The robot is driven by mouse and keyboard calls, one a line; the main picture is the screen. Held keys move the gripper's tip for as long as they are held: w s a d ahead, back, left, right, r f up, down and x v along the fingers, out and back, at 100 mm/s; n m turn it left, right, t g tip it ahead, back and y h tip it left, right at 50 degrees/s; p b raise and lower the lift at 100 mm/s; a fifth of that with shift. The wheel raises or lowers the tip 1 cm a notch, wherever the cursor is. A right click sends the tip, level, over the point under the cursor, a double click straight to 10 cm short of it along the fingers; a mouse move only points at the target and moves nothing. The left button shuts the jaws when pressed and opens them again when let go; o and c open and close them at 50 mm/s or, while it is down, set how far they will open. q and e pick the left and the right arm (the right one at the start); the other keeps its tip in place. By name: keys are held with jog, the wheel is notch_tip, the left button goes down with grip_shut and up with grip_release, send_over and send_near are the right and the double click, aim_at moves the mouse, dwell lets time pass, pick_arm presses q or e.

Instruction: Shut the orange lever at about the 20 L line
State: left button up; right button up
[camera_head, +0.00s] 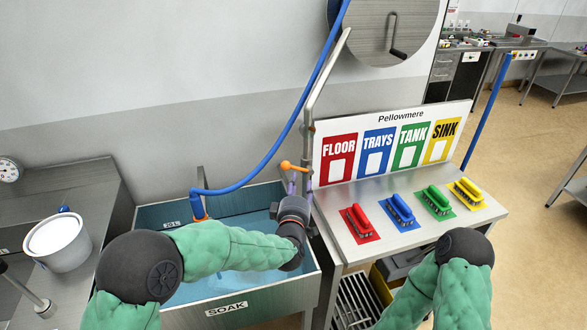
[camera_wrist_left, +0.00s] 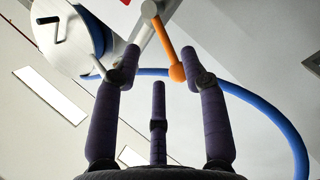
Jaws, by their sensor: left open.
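The orange lever (camera_head: 293,166) sticks out to the left of the upright grey pipe, with its round end leftmost. In the left wrist view the lever (camera_wrist_left: 168,45) hangs from the pipe fitting, its end between the fingertips and close to the right finger. My left gripper (camera_head: 300,187) is open just below the lever; contact is hard to tell. The soak sink (camera_head: 264,299) holds blue water (camera_head: 200,288). The 20 L label (camera_head: 169,225) is on its back wall, near the water's edge; the exact level is unclear. My right gripper is out of view.
A white bucket (camera_head: 59,243) stands on the left counter. Several coloured brushes (camera_head: 398,212) lie on the right bench before a sign board (camera_head: 390,145).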

aim_at(301, 170)
pick_arm(q)
jog(key=w, duration=0.8)
jog(key=shift+w+d+b, duration=0.35)
jog(key=shift+w+d, duration=0.05)
grip_shut()
